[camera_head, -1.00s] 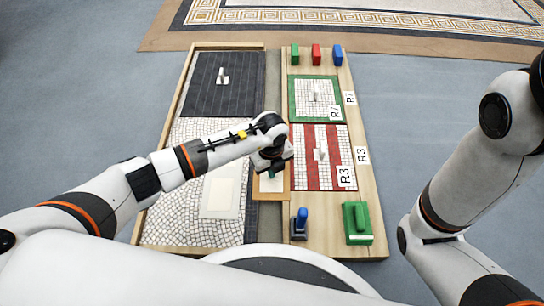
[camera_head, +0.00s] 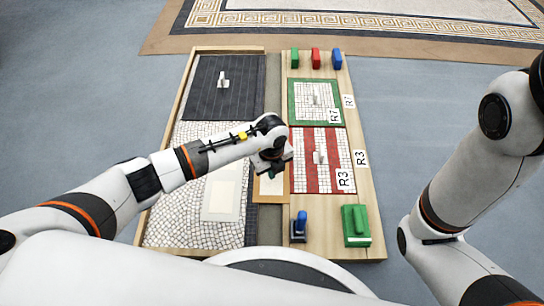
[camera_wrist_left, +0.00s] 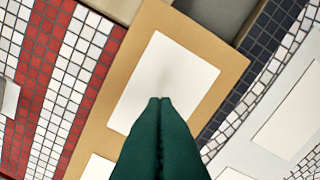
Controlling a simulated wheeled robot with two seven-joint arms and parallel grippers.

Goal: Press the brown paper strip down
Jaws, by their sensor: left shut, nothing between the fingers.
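The brown paper strip (camera_head: 271,198) lies between the grey mosaic board and the plank with the red and white panel. In the left wrist view the tan strip (camera_wrist_left: 222,66) runs diagonally and bears white rectangles (camera_wrist_left: 165,82). My left gripper (camera_head: 270,175) is over the strip in the head view and covers part of it. In the left wrist view its dark green fingertips (camera_wrist_left: 160,100) are together and empty, over the larger white rectangle. I cannot tell whether they touch it. My right arm shows at the right, but its gripper is out of view.
The red-striped panel R3 (camera_head: 334,180) and green-edged panel R7 (camera_head: 295,108) lie right of the strip. A green block (camera_head: 356,222) and a blue-handled tool (camera_head: 300,222) stand near the front. A dark panel (camera_head: 205,95) lies at the back left.

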